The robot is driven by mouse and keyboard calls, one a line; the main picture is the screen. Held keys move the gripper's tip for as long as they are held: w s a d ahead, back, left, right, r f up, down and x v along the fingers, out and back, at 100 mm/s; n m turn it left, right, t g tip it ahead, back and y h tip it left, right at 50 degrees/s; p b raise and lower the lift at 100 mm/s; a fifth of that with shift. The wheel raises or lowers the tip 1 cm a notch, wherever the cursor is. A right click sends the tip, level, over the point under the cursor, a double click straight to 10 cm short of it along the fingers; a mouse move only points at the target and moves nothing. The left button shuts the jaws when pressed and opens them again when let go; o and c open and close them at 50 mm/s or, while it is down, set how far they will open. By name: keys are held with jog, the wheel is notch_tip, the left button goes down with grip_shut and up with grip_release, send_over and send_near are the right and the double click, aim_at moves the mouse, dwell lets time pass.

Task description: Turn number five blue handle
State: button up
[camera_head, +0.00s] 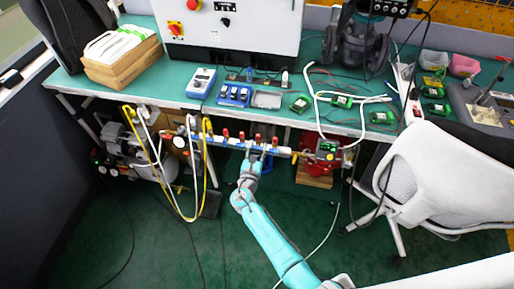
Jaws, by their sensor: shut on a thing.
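A pale pipe manifold (228,143) with several small valves runs below the front edge of the bench. Small red handles stand up along it, one of them (226,133) left of my gripper and one (275,141) to its right. Blue parts show on the manifold, but they are too small to make out as separate handles or to read numbers. My gripper (255,149) is at the right half of the manifold, shut on a valve handle there. The fingers and the arm's end hide most of that handle, so its colour and angle are unclear.
A green-topped bench (180,90) carries a white control box (232,30), meters and small boards. Yellow and white hoses (165,185) hang left of my arm. A red device (322,150) sits right of the manifold. A white office chair (425,175) stands at the right. Green floor is open at lower left.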

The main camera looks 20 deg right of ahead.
jog(key=shift+m, duration=0.5)
jog(key=o, duration=0.9)
jog(key=v, duration=1.2)
